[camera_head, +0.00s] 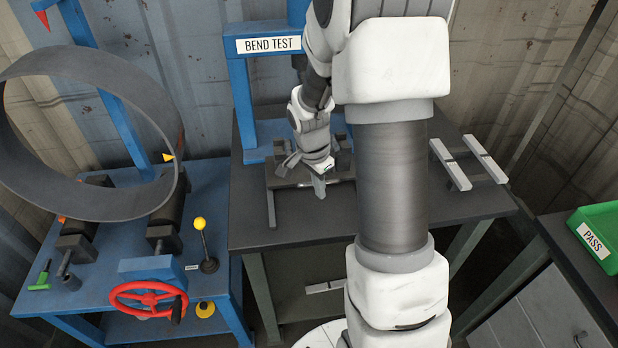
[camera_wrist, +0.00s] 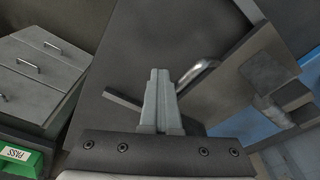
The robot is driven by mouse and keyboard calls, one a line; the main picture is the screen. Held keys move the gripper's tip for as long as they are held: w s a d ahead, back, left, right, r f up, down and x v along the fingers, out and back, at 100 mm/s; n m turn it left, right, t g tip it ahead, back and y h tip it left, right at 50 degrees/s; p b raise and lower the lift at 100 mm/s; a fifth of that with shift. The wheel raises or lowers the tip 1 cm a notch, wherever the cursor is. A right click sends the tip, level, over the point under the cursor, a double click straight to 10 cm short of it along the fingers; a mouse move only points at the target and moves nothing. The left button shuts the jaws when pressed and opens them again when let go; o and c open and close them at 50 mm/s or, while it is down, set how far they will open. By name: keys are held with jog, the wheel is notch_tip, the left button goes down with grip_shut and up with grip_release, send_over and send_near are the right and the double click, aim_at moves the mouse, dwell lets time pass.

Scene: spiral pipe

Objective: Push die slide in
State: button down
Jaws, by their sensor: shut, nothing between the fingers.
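The die slide appears to be the dark grey plate (camera_head: 287,183) low at the front of the blue BEND TEST press (camera_head: 245,105), on the dark bench. My gripper (camera_head: 319,190) is at its front, fingers pointing down, and partly covers it. In the wrist view my fingers (camera_wrist: 159,75) are shut together with nothing between them. A metal bar handle (camera_wrist: 199,72) is just right of the fingertips there, in front of a dark plate (camera_wrist: 238,75). I cannot tell whether the fingers touch the handle. My arm hides the slide's right part in the head view.
Two light bars (camera_head: 467,163) lie on the bench at right. A blue bench (camera_head: 105,275) with a large ring (camera_head: 85,205) and red handwheel (camera_head: 148,301) stands at left. A green PASS bin (camera_head: 598,236) is at far right. The front of the middle bench is clear.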

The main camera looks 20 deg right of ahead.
jog(key=shift+w+d+p, duration=0.25)
jog(key=shift+w+d, duration=0.45)
jog(key=shift+w, duration=1.75)
jog(key=shift+w+d+p, duration=0.2)
jog(key=shift+w+d, duration=0.55)
jog(key=shift+w, duration=1.65)
jog(key=shift+w+d+p, duration=0.25)
jog(key=shift+w+d, duration=0.45)
jog(key=shift+w, duration=1.75)
notch_tip(320, 180, up, 7)
jog(key=s+p, duration=0.1)
jog(key=p, duration=0.2)
jog(key=shift+s+a+p, duration=0.2)
jog(key=shift+a+p, duration=0.05)
jog(key=shift+p, duration=0.05)
